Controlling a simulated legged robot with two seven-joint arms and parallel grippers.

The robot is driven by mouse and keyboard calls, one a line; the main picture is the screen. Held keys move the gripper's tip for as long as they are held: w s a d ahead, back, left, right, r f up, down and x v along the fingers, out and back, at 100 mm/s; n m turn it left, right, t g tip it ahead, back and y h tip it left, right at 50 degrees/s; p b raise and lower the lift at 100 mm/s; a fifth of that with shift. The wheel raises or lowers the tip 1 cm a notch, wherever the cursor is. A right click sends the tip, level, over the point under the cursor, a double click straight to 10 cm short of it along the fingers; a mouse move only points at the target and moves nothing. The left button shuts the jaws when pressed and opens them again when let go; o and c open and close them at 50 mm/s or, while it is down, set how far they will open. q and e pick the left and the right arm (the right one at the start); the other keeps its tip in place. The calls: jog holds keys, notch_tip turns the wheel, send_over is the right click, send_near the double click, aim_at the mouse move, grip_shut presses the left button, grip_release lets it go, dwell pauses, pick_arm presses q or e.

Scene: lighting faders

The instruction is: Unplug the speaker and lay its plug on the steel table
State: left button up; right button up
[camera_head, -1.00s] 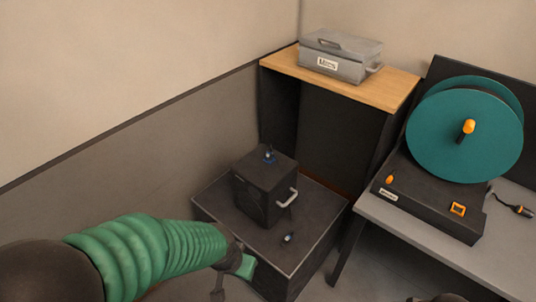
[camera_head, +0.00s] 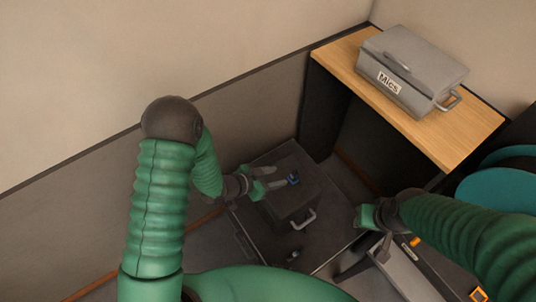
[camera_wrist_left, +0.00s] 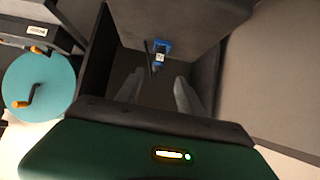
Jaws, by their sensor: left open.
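The speaker (camera_head: 290,208) is a dark box with a light handle on the dark low platform. A blue plug (camera_head: 293,180) stands in its top; it also shows in the left wrist view (camera_wrist_left: 162,48), ahead of the fingers. My left gripper (camera_head: 274,183) is open just left of the plug, apart from it, with nothing between its fingers (camera_wrist_left: 157,92). My right gripper (camera_head: 362,216) hangs right of the speaker; its fingers are too unclear to read.
A grey case labelled "Mics" (camera_head: 408,72) sits on a wooden-topped cabinet (camera_head: 450,150) behind. A teal reel (camera_head: 500,185) stands at the right edge. A small connector (camera_head: 293,256) lies on the platform in front of the speaker. A wall (camera_head: 250,120) closes off the left.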

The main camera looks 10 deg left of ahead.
aim_at(292, 175)
pick_arm(q)
jog(key=shift+w+d+f+b, duration=0.15)
jog(key=shift+d+f+b, duration=0.65)
jog(key=shift+b, duration=0.45)
jog(key=x, duration=0.2)
jog(key=b+x, duration=0.2)
jog(key=x, duration=0.1)
jog(key=shift+w+a+f, duration=0.15)
jog(key=shift+w+f, duration=0.1)
jog(key=shift+w, duration=0.3)
jog(key=shift+d, duration=0.25)
jog(key=shift+d+r, duration=0.15)
jog(key=shift+s+r, duration=0.1)
jog(key=shift+s, duration=0.1)
jog(key=shift+w+a, duration=0.15)
jog(key=shift+a, duration=0.2)
jog(key=c, duration=0.7)
grip_shut()
jog(key=shift+d, duration=0.15)
pick_arm(e)
jog(key=f, duration=0.1)
jog(key=s+f, duration=0.1)
jog(key=f, duration=0.2)
jog(key=shift+s+a+f, duration=0.3)
jog(key=shift+s+a, duration=0.05)
jog(key=shift+s, duration=0.05)
